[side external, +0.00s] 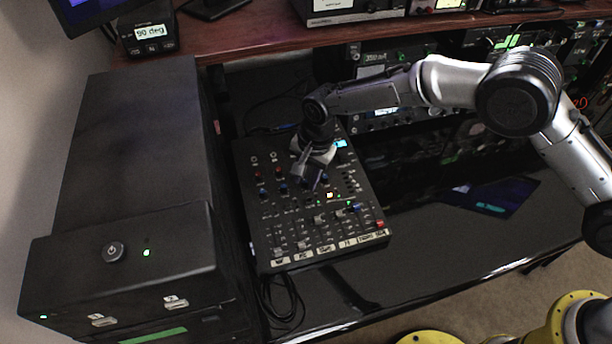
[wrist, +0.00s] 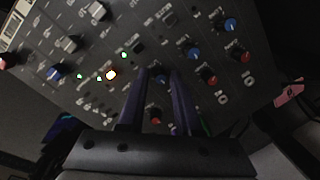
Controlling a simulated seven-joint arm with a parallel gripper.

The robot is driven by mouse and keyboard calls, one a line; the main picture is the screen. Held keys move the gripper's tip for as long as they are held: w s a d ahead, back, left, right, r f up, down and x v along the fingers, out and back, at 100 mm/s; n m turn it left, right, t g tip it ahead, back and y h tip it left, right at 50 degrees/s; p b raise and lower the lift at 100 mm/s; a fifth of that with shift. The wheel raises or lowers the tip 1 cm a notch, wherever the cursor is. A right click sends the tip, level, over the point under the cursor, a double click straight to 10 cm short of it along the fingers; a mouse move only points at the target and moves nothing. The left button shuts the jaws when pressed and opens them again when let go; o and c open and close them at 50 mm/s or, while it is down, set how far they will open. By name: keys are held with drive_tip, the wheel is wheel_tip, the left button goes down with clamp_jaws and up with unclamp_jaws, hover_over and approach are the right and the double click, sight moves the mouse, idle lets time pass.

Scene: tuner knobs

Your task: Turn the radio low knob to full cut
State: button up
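The black mixer (side external: 262,222) lies on the dark desk, with rows of red, blue and grey knobs and small lit lights. My gripper (side external: 313,184) reaches down over its middle from the upper side. In the wrist view, my gripper (wrist: 160,76) shows two dark fingers apart, close over the panel. A small blue knob (wrist: 157,80) shows in the gap between the fingertips. A red knob (wrist: 155,121) shows further back between the fingers. Contact with a knob cannot be made out. Labels are too blurred to tell which knob is the radio low one.
Blue (wrist: 190,49) and red (wrist: 208,77) knobs stand close to the right of the fingers. A large dark cabinet (side external: 130,150) stands left of the mixer. The desk (side external: 430,265) right of it is mostly clear.

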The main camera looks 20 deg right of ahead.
drive_tip(key=shift+c, duration=0.3)
clamp_jaws()
drive_tip(key=shift+n, duration=0.5)
drive_tip(key=n, duration=0.5)
drive_tip(key=shift+w+r+n+g, duration=0.1)
drive_tip(key=shift+n+g, duration=0.2)
drive_tip(key=n, duration=0.6)
drive_tip(key=shift+g+h, duration=0.3)
drive_tip(key=n, duration=0.7)
drive_tip(key=shift+a+n+h, duration=0.1)
drive_tip(key=shift+n+h, duration=0.2)
drive_tip(key=shift+h, duration=0.1)
drive_tip(key=n, duration=0.6)
drive_tip(key=shift+a+n+h, duration=0.1)
drive_tip(key=shift+n+h, duration=0.2)
